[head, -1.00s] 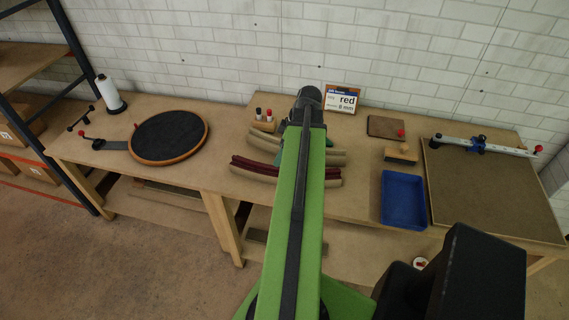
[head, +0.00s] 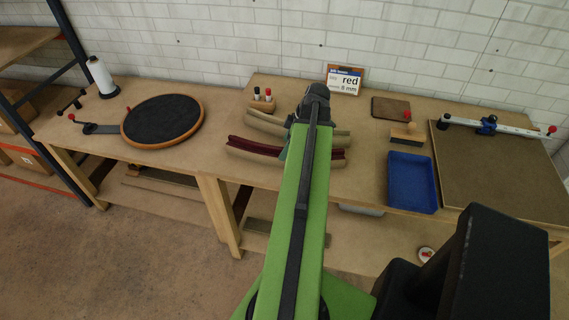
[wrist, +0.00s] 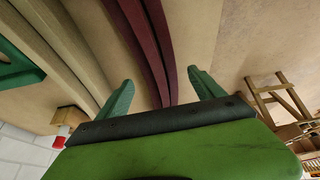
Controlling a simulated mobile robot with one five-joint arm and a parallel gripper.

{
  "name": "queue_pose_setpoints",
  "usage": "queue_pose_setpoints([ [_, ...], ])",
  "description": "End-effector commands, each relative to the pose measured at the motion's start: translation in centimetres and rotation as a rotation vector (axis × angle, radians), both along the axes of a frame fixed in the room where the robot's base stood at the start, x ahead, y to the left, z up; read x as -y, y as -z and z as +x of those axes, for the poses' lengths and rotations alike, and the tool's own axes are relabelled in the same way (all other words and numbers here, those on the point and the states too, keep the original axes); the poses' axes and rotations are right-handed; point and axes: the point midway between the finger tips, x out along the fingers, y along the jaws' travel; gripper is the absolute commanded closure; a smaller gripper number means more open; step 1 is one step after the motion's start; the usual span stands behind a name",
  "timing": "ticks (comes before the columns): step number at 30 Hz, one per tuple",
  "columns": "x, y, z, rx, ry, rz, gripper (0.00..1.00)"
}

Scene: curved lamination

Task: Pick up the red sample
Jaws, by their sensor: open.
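The red sample is a dark red curved strip (head: 256,146) lying along the tan curved form nearest the bench's front edge in the head view. My arm covers its middle, and a short dark red end shows right of the arm. In the wrist view the red strip (wrist: 146,40) runs down between the green fingertips of my gripper (wrist: 162,88), with a dark line along its length. The fingers are open and apart from each other, one on either side of the strip, with nothing gripped. How high they are above it is unclear. In the head view my arm mostly hides the gripper.
A second tan curved form (head: 268,125) lies just behind. A sign reading "red" (head: 344,80) stands at the back. A blue tray (head: 411,183), a brush-like block (head: 407,137) and a brown board (head: 500,178) are right. A round black turntable (head: 162,120) is left.

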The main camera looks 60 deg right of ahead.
Motion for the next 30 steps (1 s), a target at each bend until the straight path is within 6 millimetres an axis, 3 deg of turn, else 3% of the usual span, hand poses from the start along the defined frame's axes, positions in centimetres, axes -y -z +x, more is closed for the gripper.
queue_pose_setpoints([
  [1, -0.1, 0.8, 0.2, 0.0, -0.001, 0.0, 0.23],
  [7, -0.2, 1.0, 0.4, 0.0, -0.001, 0.0, 0.23],
  [15, -0.7, 5.3, 1.9, 0.0, -0.001, 0.001, 0.23],
  [23, -0.8, 5.2, 2.2, 0.0, -0.001, 0.001, 0.23],
  [30, -0.8, 5.2, 2.2, 0.0, -0.002, 0.0, 0.53],
])
